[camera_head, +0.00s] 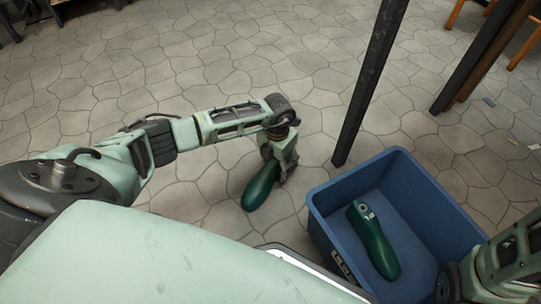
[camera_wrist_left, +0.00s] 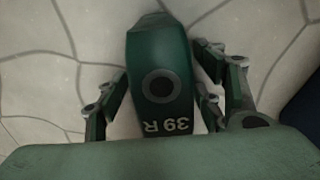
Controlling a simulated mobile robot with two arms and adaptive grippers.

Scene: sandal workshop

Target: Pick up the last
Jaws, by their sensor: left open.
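A dark green shoe last (camera_head: 260,188) lies on the stone floor, left of the blue bin. My left gripper (camera_head: 285,168) is down at its far end and hides that end in the head view. In the left wrist view the last (camera_wrist_left: 161,75) shows a dark round hole and the white marking "39 R". There the open fingers of my left gripper (camera_wrist_left: 161,66) stand on either side of it, with a narrow gap at least on the left. A second green last (camera_head: 376,242) lies inside the blue bin.
The blue bin (camera_head: 432,180) stands right of the left gripper. A dark post (camera_head: 370,80) rises just behind it. Part of my right arm (camera_head: 510,262) is over the bin's right side. The floor (camera_head: 200,75) behind my left arm is clear.

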